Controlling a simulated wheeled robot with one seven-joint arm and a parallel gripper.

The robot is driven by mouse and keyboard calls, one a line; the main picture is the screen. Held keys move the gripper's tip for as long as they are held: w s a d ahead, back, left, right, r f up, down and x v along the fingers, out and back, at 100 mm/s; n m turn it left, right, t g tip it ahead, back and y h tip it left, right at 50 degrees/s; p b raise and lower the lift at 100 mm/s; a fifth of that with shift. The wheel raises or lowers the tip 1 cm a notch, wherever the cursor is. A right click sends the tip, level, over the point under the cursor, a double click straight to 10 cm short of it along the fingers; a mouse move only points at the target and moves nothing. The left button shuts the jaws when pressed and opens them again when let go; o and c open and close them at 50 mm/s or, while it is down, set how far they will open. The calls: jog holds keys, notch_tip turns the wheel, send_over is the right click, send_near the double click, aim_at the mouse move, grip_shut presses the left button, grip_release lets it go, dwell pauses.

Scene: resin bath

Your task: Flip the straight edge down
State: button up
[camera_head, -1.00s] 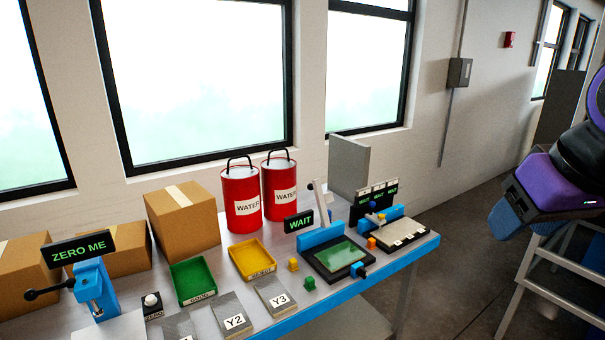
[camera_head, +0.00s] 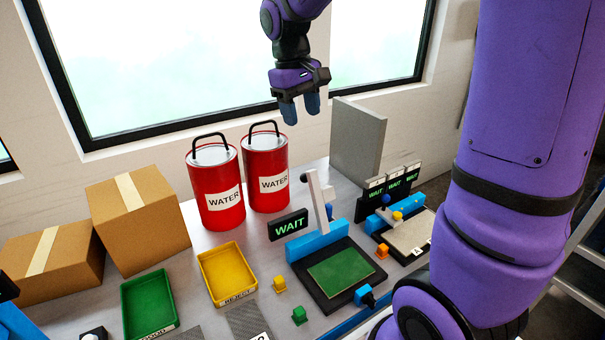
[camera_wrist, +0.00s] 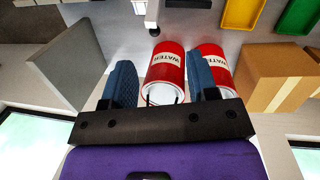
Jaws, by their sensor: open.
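The straight edge (camera_head: 318,198) is a pale bar standing raised, tilted slightly off upright, at the blue hinge block (camera_head: 318,241) behind a black-framed green plate (camera_head: 340,272). A blue knob (camera_head: 329,212) is on it. My gripper (camera_head: 300,108) is open and empty, pointing down, well above and behind the bar, apart from it. In the wrist view my gripper (camera_wrist: 163,85) shows both blue fingers spread, with the red water cans beyond them. A pale bar end at the top of that view may be the straight edge.
Two red water cans (camera_head: 220,195) stand left of the bar, and a grey upright panel (camera_head: 356,140) stands to its right. A WAIT sign (camera_head: 289,225) is close beside the bar. A second station (camera_head: 405,235) is at right. Yellow (camera_head: 215,290) and green trays (camera_head: 130,318) are at left.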

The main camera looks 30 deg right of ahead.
jog(key=w+d+f+n+g, duration=0.1)
jog(key=w+d+f+g, duration=0.15)
jog(key=w+f, duration=0.75)
jog(key=shift+g, duration=0.25)
jog(key=x, duration=1.1)
jog(key=shift+s+f, duration=0.15)
jog(key=shift+s, duration=0.05)
grip_shut()
